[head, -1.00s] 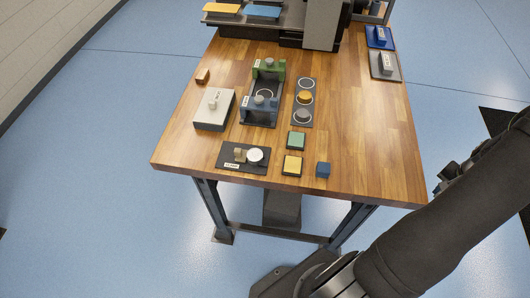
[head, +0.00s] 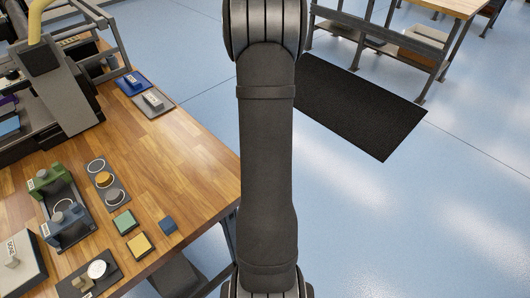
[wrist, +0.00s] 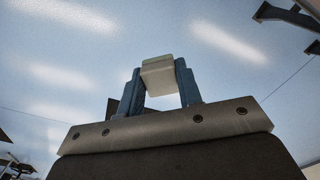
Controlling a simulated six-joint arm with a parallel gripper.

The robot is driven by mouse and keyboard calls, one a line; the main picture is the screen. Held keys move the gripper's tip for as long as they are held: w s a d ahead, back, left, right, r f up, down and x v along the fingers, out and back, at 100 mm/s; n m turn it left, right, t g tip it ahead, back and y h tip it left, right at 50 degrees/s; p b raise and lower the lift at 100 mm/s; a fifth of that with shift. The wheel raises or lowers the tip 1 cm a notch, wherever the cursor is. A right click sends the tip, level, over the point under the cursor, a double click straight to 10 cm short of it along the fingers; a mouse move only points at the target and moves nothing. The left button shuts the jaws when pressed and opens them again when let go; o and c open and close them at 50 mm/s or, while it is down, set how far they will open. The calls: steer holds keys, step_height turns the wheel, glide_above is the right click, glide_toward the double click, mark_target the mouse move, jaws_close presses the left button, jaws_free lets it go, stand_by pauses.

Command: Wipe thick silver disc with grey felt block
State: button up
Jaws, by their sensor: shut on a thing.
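My gripper (wrist: 158,72) shows only in the wrist view, its two blue fingers shut on a pale grey-white block (wrist: 158,80). This looks like the felt block, though its material is not clear. In the head view, a pale thick disc (head: 98,269) lies on a dark mat (head: 108,282) beside a small tan block (head: 82,284). A silver-grey disc (head: 115,198) sits on a dark strip (head: 124,208), below an orange-gold disc (head: 103,179). I cannot tell for sure which is the thick silver disc. My gripper is away from both.
A dark machine (head: 62,95) is at the back. The table's right part (head: 195,170) is clear.

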steer(key=s+a+r, duration=0.1)
steer(key=a+r, duration=0.6)
steer(key=a, duration=0.3)
steer(key=s+a+r+n, duration=0.1)
steer(key=s+a+n, duration=0.1)
steer(key=s+a, duration=0.5)
steer(key=s+a+r+n, duration=0.2)
steer(key=s+a, duration=0.4)
steer(key=a, duration=0.4)
steer(key=r+n, duration=0.2)
steer(key=n, duration=0.5)
glide_above(92, 264)
steer(key=shift+s+f, duration=0.1)
steer(key=shift+f, duration=2.65)
steer(key=shift+s+d+f, duration=0.2)
steer(key=shift+d+f, duration=0.05)
steer(key=shift+f, duration=0.35)
steer(key=shift+s+d+f, duration=0.15)
steer(key=shift+d+f, duration=0.05)
steer(key=shift+f, duration=0.4)
steer(key=shift+c, duration=0.4)
steer(key=shift+s+d+f, duration=0.1)
steer(key=shift+s+d, duration=0.8)
steer(key=shift+d, duration=0.3)
steer(key=shift+w+a, duration=1.25)
steer(key=shift+a, duration=0.3)
steer(key=shift+a+r, duration=0.15)
steer(key=shift+r, duration=0.05)
step_height(92, 264, up, 8)
steer(key=shift+f, duration=0.15)
